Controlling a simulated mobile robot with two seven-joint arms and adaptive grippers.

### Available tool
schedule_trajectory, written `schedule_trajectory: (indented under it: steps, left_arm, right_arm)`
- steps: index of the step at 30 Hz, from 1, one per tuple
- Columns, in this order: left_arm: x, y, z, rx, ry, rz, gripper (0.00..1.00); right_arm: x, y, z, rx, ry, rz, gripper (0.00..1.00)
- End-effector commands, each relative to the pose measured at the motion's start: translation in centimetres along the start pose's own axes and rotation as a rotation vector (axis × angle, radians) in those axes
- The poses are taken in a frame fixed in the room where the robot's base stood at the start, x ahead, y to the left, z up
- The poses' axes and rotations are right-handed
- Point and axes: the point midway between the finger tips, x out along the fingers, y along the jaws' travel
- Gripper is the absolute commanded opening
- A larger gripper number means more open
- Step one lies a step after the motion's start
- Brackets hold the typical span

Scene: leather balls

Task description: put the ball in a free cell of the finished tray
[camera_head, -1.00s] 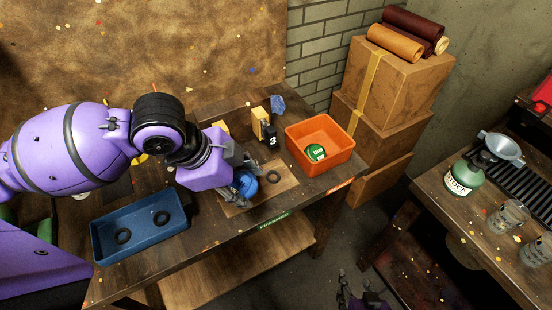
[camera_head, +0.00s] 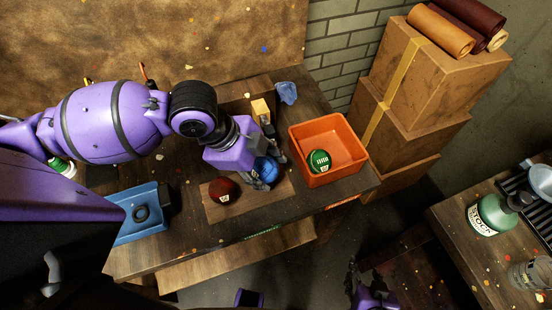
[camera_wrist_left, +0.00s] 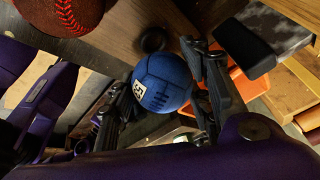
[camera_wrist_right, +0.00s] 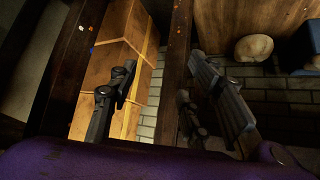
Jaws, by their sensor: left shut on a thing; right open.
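The blue ball (camera_head: 266,170) is in my left gripper (camera_head: 264,177), whose fingers are shut around it. It shows between the fingers, with a white patch, in the left wrist view (camera_wrist_left: 165,82). It is over the right part of a wooden board (camera_head: 240,212) with ring seats. A dark ring (camera_wrist_left: 152,40) shows just beyond the ball, which appears apart from it. A dark red ball (camera_head: 223,190) sits on the board's left part. A blue tray (camera_head: 122,195) with a dark ring is at left, partly hidden by my arm. My right gripper (camera_wrist_right: 160,78) is open and empty, low beside the bench.
An orange bin (camera_head: 300,140) holding a green ball (camera_head: 319,161) stands right of the board. A yellow block (camera_head: 261,110) and blue cloth (camera_head: 286,92) lie behind. Stacked boxes (camera_head: 430,80) stand at right.

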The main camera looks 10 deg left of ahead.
Motion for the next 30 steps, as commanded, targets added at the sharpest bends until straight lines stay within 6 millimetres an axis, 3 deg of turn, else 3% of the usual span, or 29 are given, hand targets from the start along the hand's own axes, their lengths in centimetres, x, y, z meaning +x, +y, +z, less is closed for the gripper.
schedule_trajectory:
  steps: [5,10,12,17,20,21,25,30]
  left_arm:
    - [1.1,-0.1,0.4,0.002,0.000,0.002,0.16]
    - [3.9,0.2,1.5,0.005,0.001,0.013,0.16]
    - [4.4,0.1,1.7,0.009,0.001,0.009,0.16]
    - [4.0,-0.2,1.6,0.014,0.001,0.000,0.12]
    - [3.9,-0.3,1.6,0.014,0.000,-0.001,0.12]
    - [3.9,-0.3,1.6,0.014,0.000,-0.001,0.49]
    - [3.9,-0.3,1.6,0.014,0.000,-0.001,0.64]
    - [3.9,-0.3,1.5,0.014,0.001,-0.002,0.64]
  right_arm:
    - [-0.2,0.4,2.5,0.003,-0.039,0.009,0.45]
    - [0.2,0.4,5.5,0.007,-0.077,0.017,0.45]
    - [0.7,0.7,5.4,0.006,-0.069,0.022,0.45]
    - [1.2,1.2,2.7,0.005,-0.019,0.031,0.45]
    - [1.1,1.2,2.5,0.006,-0.013,0.031,0.45]
    - [1.1,1.2,2.5,0.006,-0.015,0.031,0.45]
    - [1.1,1.1,2.9,0.006,-0.022,0.028,0.45]
    - [1.0,0.9,3.4,0.004,-0.033,0.025,0.45]
